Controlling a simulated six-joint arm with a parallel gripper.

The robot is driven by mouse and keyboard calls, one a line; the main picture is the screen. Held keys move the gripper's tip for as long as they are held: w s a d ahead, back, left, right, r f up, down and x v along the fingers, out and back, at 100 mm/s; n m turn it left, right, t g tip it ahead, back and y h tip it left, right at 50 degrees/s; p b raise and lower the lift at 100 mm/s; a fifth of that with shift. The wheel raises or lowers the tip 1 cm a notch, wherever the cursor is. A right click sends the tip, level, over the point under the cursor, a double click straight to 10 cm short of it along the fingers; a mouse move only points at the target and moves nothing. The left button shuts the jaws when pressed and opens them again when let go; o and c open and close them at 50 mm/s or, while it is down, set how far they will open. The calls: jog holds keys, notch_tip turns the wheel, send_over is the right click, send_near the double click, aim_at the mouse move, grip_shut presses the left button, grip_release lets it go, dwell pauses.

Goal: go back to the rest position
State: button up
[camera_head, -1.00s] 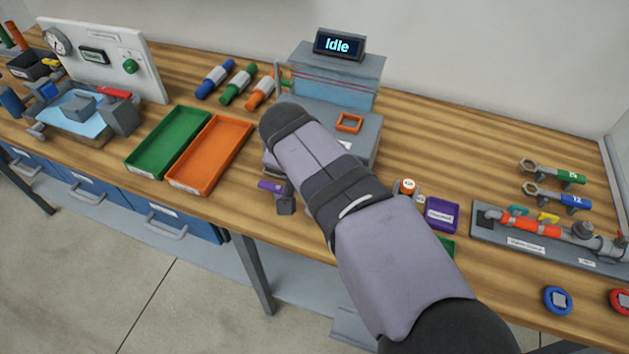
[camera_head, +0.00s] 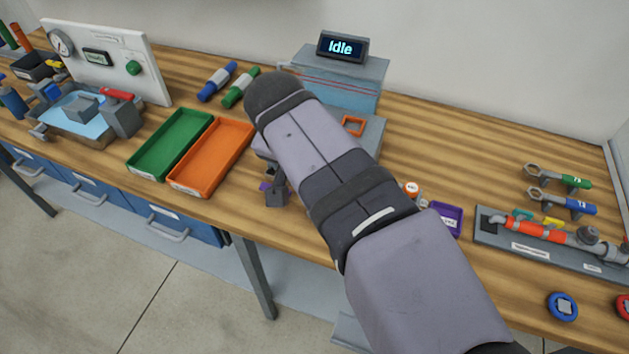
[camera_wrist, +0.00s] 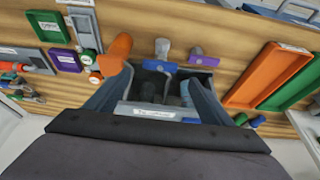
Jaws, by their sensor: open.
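My arm reaches from the lower right across the bench in the head view. Its end hangs over the front of the bench, right of the orange tray, and only a small grey part of my gripper (camera_head: 277,193) shows past the arm. In the wrist view my gripper (camera_wrist: 158,82) is open, with its two grey fingers spread wide. Nothing is visibly held between them. Behind the fingers is a labelled grey bin (camera_wrist: 152,112) with a dark inside. Orange, grey and purple pieces show at its far side. The gap between fingers and bin cannot be told.
The orange tray (camera_head: 218,178) and green tray (camera_head: 148,172) lie left of my gripper. A grey machine with an "Idle" display (camera_head: 342,47) stands behind my arm. A purple tray (camera_head: 446,232) and a pipe assembly (camera_head: 545,232) lie to the right.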

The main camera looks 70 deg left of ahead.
jog(key=shift+s+d+r, duration=0.15)
jog(key=shift+r, duration=0.35)
jog(key=w+d+f+m+h+p, duration=0.1)
jog(key=w+d, duration=0.4)
jog(key=w, duration=0.3)
jog(key=w+d+f+m+h+p, duration=0.1)
jog(key=w+d, duration=0.4)
jog(key=w, duration=0.2)
jog(key=w+d+f+m+g+h+p, duration=0.1)
jog(key=w+d, duration=0.4)
jog(key=d, duration=0.4)
jog(key=w+d+f+m, duration=0.1)
jog(key=w+d+f, duration=0.1)
jog(key=w+d, duration=0.55)
jog(key=s+d+f+m+g+p, duration=0.1)
jog(key=s+d+f+m+p, duration=0.1)
jog(key=d, duration=1.5)
jog(key=s+d+f+m+g+p, duration=0.1)
jog(key=s+d+f+m, duration=0.1)
jog(key=s+d, duration=0.7)
jog(key=d+f, duration=0.1)
jog(key=d, duration=0.2)
jog(key=shift+f+m, duration=0.3)
jog(key=shift+m, duration=0.1)
